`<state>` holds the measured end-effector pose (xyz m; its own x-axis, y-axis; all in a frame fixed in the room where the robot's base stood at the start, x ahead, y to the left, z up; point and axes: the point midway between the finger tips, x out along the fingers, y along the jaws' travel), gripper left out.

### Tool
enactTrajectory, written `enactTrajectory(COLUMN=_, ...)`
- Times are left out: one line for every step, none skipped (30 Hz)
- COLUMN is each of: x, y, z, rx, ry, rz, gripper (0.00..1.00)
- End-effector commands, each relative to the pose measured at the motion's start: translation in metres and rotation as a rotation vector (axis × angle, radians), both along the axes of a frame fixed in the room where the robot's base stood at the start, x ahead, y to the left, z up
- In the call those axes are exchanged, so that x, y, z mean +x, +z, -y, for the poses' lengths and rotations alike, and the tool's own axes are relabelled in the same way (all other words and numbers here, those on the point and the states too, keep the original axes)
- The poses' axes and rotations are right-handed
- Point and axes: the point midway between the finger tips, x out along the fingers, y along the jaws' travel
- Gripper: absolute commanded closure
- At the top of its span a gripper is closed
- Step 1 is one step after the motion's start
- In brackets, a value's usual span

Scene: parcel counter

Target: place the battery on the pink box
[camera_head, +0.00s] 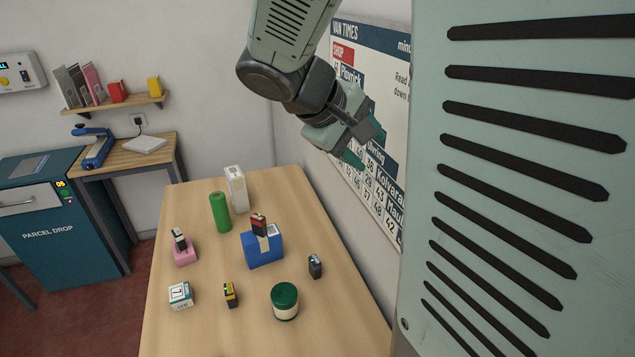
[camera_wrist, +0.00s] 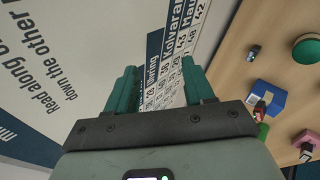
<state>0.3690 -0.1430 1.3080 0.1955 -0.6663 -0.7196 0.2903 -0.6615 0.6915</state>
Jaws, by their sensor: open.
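The pink box (camera_head: 185,256) sits at the table's left side, with a small black-and-white block (camera_head: 179,239) on top; it also shows at the right of the wrist view (camera_wrist: 299,139). Several small blocks could be the battery; I cannot tell which. A dark grey-blue one (camera_head: 315,266) stands at the right, a black-and-yellow one (camera_head: 231,295) at the front, and a red-and-black one (camera_head: 259,224) on the blue box (camera_head: 265,251). My gripper (camera_head: 363,133) is open and empty, high above the table's right side near the wall; its fingers (camera_wrist: 161,90) point toward the poster.
A green cylinder (camera_head: 220,212) and a tall white carton (camera_head: 236,189) stand at the back. A green-lidded jar (camera_head: 285,301) and a white-and-teal box (camera_head: 180,295) stand in front. The wall poster (camera_head: 372,85) is close to my gripper. The table's front (camera_head: 230,335) is bare.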

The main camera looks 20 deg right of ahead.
Motion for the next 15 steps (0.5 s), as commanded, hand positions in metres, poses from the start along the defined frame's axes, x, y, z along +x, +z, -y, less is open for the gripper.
enactTrajectory(x=-0.023, y=0.007, z=-0.005, rx=0.103, ry=-0.037, rz=0.038, gripper=0.47)
enactTrajectory(x=-0.035, y=0.010, z=-0.010, rx=0.164, ry=-0.055, rz=0.055, gripper=0.47)
enactTrajectory(x=-0.052, y=0.013, z=-0.018, rx=0.242, ry=-0.076, rz=0.080, gripper=0.47)
enactTrajectory(x=-0.063, y=0.016, z=-0.025, rx=0.300, ry=-0.089, rz=0.102, gripper=0.47)
enactTrajectory(x=-0.075, y=0.019, z=-0.032, rx=0.357, ry=-0.100, rz=0.123, gripper=0.47)
enactTrajectory(x=-0.090, y=0.022, z=-0.042, rx=0.430, ry=-0.113, rz=0.153, gripper=0.47)
enactTrajectory(x=-0.100, y=0.025, z=-0.050, rx=0.480, ry=-0.119, rz=0.176, gripper=0.47)
enactTrajectory(x=-0.109, y=0.028, z=-0.058, rx=0.528, ry=-0.124, rz=0.199, gripper=0.47)
enactTrajectory(x=-0.121, y=0.031, z=-0.068, rx=0.587, ry=-0.129, rz=0.228, gripper=0.47)
enactTrajectory(x=-0.129, y=0.033, z=-0.075, rx=0.626, ry=-0.130, rz=0.249, gripper=0.47)
enactTrajectory(x=-0.136, y=0.035, z=-0.082, rx=0.663, ry=-0.133, rz=0.270, gripper=0.47)
enactTrajectory(x=-0.144, y=0.038, z=-0.090, rx=0.705, ry=-0.131, rz=0.294, gripper=0.47)
enactTrajectory(x=-0.149, y=0.039, z=-0.096, rx=0.732, ry=-0.131, rz=0.311, gripper=0.47)
enactTrajectory(x=-0.154, y=0.041, z=-0.101, rx=0.756, ry=-0.130, rz=0.327, gripper=0.47)
enactTrajectory(x=-0.159, y=0.042, z=-0.106, rx=0.781, ry=-0.128, rz=0.343, gripper=0.47)
